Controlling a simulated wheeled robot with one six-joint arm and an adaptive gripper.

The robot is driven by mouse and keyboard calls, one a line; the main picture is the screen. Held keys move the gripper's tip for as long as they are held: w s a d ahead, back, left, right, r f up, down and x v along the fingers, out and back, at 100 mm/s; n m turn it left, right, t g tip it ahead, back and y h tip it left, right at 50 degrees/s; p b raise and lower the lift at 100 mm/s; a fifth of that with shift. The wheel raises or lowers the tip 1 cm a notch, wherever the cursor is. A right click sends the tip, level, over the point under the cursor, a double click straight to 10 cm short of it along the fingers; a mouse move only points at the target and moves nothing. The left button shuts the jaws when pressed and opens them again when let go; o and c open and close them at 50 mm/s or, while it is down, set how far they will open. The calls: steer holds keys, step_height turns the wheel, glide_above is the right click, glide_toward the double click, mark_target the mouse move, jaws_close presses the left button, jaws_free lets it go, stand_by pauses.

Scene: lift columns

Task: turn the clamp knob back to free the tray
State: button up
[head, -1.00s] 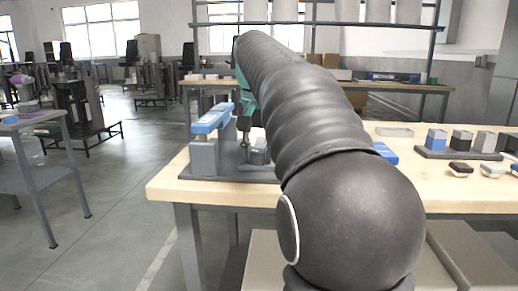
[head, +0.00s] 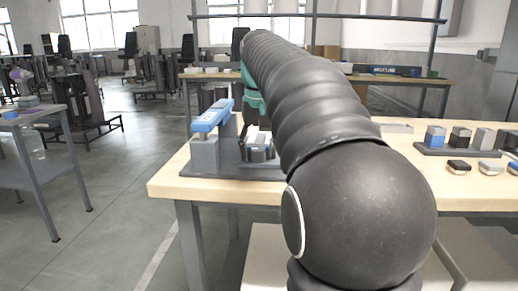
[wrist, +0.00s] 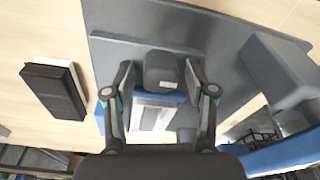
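My gripper (wrist: 160,72) is open in the wrist view, one finger on each side of a dark grey rounded piece (wrist: 162,66) with a small white mark, which looks like the clamp knob. Gaps show between the fingertips and this piece. A silver and blue part (wrist: 154,113) shows between the fingers, nearer the palm. In the head view, the grey fixture base (head: 232,170) carries a grey block (head: 204,155) with a blue bar (head: 212,115) above it. A small grey and dark part (head: 259,148) sits beside the block. My arm hides most of the gripper there.
The fixture stands near the left end of a wooden-topped bench (head: 165,182). Blue, black and grey blocks (head: 459,138) stand in a holder to the right. In the wrist view, a black and white item (wrist: 55,88) lies left of the base, and a grey block (wrist: 280,70) stands to the right.

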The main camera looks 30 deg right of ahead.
steer(key=shift+r, duration=0.1)
steer(key=shift+r, duration=3.4)
steer(key=s+a+f+n+t, duration=0.2)
steer(key=s+a+f, duration=0.5)
steer(key=s+f, duration=0.3)
steer(key=s+a+f+n+t, duration=0.1)
steer(key=s+a+f, duration=0.6)
steer(key=f, duration=0.8)
steer(key=s+t, duration=0.1)
steer(key=s, duration=0.2)
steer(key=shift+s+a+f+n+y, duration=0.2)
steer(key=shift+a+f+n+y, duration=0.1)
steer(key=shift+n, duration=0.1)
